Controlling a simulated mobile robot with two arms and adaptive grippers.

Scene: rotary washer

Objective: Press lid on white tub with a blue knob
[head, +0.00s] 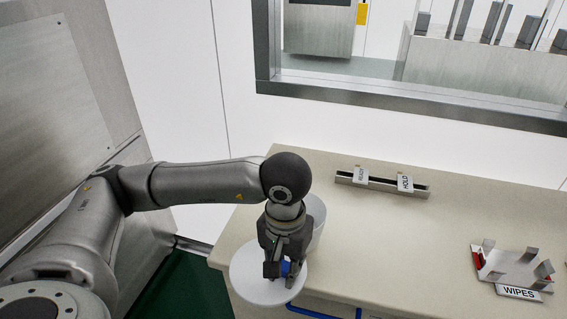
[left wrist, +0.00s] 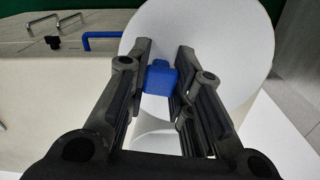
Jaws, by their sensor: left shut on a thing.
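My left gripper (head: 286,270) points down over the counter's front left and is shut on the blue knob (head: 287,267) of a round white lid (head: 254,287). In the left wrist view the blue knob (left wrist: 160,78) sits between the two fingers, with the white lid (left wrist: 215,40) beyond it. The white tub (head: 318,214) stands behind the gripper, partly hidden by my arm. In the head view the lid is nearer the counter's front edge than the tub, not centred over it. Whether lid and tub touch is hidden. My right gripper is not in view.
The beige counter (head: 400,240) is clear right of the tub. A WIPES holder (head: 514,268) stands at the right. A blue handle (head: 318,312) is on the counter's front.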

